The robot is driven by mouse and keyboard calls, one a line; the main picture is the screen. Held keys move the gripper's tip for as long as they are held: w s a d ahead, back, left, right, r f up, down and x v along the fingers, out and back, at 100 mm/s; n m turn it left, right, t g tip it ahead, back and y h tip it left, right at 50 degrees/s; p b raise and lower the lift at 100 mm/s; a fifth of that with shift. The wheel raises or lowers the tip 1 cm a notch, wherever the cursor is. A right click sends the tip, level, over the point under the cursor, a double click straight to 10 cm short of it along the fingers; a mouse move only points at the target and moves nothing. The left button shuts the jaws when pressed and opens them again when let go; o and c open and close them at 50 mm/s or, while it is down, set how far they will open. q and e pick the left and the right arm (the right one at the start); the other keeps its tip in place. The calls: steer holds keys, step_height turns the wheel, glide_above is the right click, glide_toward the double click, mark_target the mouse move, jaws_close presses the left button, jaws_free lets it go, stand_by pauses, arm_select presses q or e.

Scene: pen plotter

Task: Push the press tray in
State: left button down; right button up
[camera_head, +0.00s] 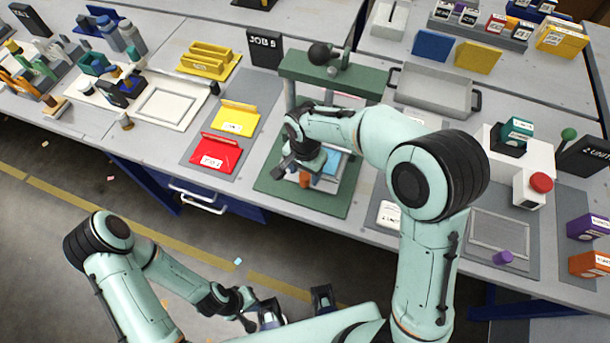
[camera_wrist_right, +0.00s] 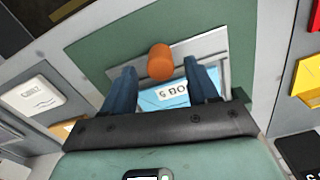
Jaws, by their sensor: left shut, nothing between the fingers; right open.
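The green press (camera_head: 328,73) stands at the front middle of the bench. Its grey tray, with an orange knob (camera_head: 305,180) at the front, lies low on the green base. A light blue printed piece (camera_wrist_right: 172,96) lies on the tray (camera_wrist_right: 212,46) in the wrist view. My right gripper (camera_wrist_right: 163,85) is open above the tray, one finger on each side of the knob (camera_wrist_right: 160,62) as seen from the wrist. I cannot tell whether they touch. In the head view my right arm hides part of the tray. My left gripper (camera_head: 268,314) is shut and empty, low in front of the bench.
Red (camera_head: 215,153) and yellow (camera_head: 236,119) card holders stand left of the press. A grey tray with black handles (camera_head: 432,92) lies behind right. A white box with a red button (camera_head: 540,183) stands on the right.

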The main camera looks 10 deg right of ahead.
arm_select(q)
steer(key=shift+f, duration=0.1)
arm_select(e)
steer(key=shift+f, duration=1.45)
